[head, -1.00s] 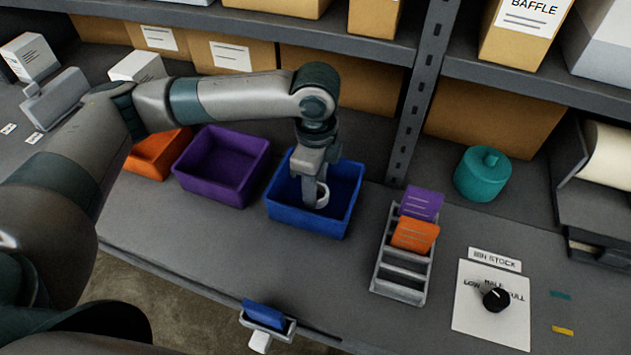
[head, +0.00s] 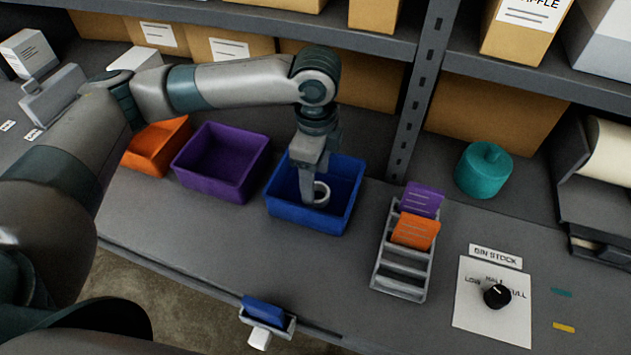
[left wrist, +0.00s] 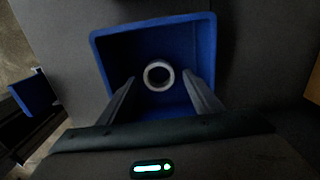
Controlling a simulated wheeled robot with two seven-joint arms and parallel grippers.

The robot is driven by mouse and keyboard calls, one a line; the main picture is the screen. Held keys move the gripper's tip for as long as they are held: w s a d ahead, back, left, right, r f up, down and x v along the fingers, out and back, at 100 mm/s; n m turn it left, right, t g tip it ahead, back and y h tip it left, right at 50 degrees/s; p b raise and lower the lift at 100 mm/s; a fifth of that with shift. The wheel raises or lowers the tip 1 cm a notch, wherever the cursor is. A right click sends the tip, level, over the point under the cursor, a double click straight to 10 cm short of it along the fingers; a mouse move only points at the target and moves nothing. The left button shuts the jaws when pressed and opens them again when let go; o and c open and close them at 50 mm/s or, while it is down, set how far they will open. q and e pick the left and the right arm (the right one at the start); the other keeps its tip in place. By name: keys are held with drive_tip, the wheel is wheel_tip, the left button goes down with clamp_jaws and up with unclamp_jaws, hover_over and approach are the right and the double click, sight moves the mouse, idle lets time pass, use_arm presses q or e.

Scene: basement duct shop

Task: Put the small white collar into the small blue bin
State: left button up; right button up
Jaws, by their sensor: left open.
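The small white collar (head: 326,191) is a short ring inside the small blue bin (head: 308,218), near its front wall. In the left wrist view the collar (left wrist: 158,89) shows as a round ring over the floor of the blue bin (left wrist: 203,45). My left gripper (head: 314,194) reaches down into the bin. In the left wrist view its two fingers (left wrist: 159,78) stand apart on either side of the collar, with gaps between. In the head view a finger hides part of the collar. My right gripper is not in view.
A purple bin (head: 222,188) and an orange bin (head: 150,163) stand left of the blue bin. A grey card rack (head: 400,285) stands to the right, with a teal canister (head: 483,170) behind it. A blue card (head: 263,309) sits in a holder at the bench's front edge.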

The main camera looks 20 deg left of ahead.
sight(316, 198)
use_arm(q)
wheel_tip(316, 198, up, 11)
drive_tip(key=b, duration=0.2)
idle(0.9)
